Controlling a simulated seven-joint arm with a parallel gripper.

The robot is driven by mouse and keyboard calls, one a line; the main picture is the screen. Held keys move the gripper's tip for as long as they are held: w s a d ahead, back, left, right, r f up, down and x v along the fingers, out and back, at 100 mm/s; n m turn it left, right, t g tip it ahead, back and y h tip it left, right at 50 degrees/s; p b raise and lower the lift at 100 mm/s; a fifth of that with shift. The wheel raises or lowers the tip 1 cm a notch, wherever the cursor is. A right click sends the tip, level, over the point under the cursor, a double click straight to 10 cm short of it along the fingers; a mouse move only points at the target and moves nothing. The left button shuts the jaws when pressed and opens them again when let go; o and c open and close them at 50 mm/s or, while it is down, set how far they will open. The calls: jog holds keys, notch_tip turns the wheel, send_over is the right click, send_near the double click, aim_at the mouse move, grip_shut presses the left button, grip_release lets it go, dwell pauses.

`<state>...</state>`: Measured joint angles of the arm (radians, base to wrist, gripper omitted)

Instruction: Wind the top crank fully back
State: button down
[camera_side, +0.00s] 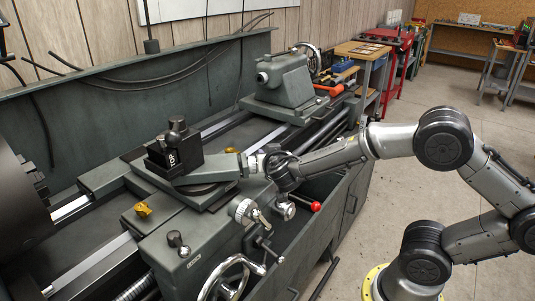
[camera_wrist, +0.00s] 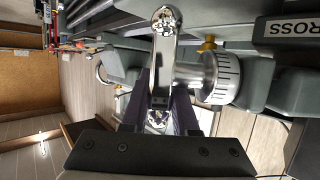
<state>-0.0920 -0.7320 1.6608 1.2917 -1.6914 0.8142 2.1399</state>
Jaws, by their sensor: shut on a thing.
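The top crank (camera_wrist: 163,52) is a silver bar with a ball at one end, beside a graduated dial (camera_wrist: 222,78). My gripper (camera_wrist: 160,88) is shut on the crank, with one dark finger on each side of the bar. A second silver knob shows low between the fingers. In the side view my gripper (camera_side: 276,165) is at the right end of the top slide and hides most of the crank. A silver knob (camera_side: 286,210) shows just below it.
The cross crank (camera_side: 258,219) with its dial sits just below my gripper. A large handwheel (camera_side: 232,278) and a red-knobbed lever (camera_side: 315,206) are near. The tailstock (camera_side: 282,80) stands behind. The floor to the right is open.

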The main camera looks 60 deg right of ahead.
jog(key=c, duration=1)
grip_release()
jog(key=shift+o, duration=0.2)
jog(key=v, duration=1.4)
jog(key=shift+d, duration=0.1)
